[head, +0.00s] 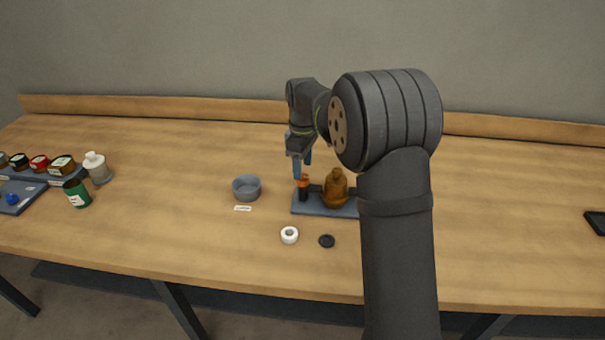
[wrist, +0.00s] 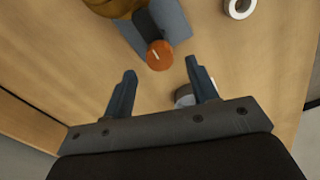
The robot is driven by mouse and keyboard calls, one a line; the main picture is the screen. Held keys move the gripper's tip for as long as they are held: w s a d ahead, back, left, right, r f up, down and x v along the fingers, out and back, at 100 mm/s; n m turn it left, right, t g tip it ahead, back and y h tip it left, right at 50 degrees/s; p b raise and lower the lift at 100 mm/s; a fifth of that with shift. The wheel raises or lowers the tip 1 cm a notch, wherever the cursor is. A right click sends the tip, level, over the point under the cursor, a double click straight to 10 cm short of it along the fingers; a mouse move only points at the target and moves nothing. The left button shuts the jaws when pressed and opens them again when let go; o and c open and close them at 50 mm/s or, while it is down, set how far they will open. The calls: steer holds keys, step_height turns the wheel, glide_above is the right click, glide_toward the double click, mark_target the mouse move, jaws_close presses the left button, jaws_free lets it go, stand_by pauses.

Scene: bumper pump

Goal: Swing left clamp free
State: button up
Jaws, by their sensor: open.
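The left clamp, a dark post with an orange knob (head: 304,179), stands at the left end of a blue-grey base plate (head: 312,208). It is beside an amber bottle (head: 336,190). In the wrist view the orange knob (wrist: 160,55) carries a pale mark and a dark arm runs from it toward the bottle (wrist: 110,6). My gripper (wrist: 161,74) is open, and the knob is seen just beyond and between its fingertips. In the head view my gripper (head: 301,172) is at the knob; I cannot tell whether it touches. My arm hides the plate's right end.
A grey-blue bowl (head: 246,187) and a small label (head: 243,208) are left of the plate. A white ring (head: 289,235) and black cap (head: 327,240) lie in front. Several jars, a green bottle (head: 76,193) and a white bottle (head: 96,166) are far left.

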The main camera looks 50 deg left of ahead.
mark_target(310, 189)
steer(key=shift+f, duration=1.8)
steer(key=c, duration=1)
steer(key=shift+o, duration=0.2)
